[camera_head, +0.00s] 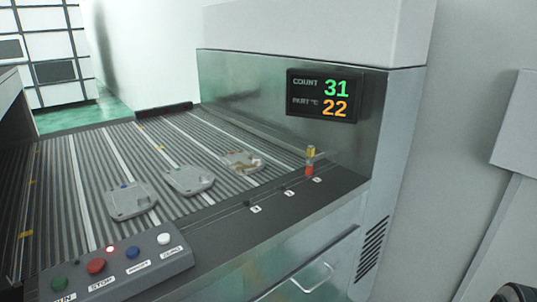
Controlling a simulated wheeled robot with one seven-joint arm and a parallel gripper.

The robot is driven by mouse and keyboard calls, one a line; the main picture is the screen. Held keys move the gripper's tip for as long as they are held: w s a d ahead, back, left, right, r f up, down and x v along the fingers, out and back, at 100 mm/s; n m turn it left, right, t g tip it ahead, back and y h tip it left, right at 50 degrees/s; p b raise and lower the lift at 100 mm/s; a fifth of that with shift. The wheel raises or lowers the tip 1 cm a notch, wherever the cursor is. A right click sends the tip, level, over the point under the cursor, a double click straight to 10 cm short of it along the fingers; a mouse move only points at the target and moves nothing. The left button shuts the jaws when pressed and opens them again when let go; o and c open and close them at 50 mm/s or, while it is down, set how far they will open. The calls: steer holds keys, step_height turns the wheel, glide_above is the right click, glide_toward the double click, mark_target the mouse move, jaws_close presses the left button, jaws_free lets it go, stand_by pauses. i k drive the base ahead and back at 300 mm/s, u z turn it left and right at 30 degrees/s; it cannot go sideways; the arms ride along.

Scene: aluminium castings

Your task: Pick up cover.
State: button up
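Three flat grey cast covers lie apart in a slanting row on the ribbed conveyor bed. The nearest cover (131,201) has a small blue spot on its far edge. I cannot tell which one the task means. My gripper is not recognisable in this view, and no cover is held.
A button box (117,268) stands at the conveyor's front left corner. A small yellow and red post (310,161) rises from the dark front ledge (275,205). A drawer handle (311,279) juts out below.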

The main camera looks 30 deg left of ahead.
mark_target(242, 163)
steer(key=u, duration=0.7)
steer(key=i, duration=0.95)
steer(key=u, duration=0.85)
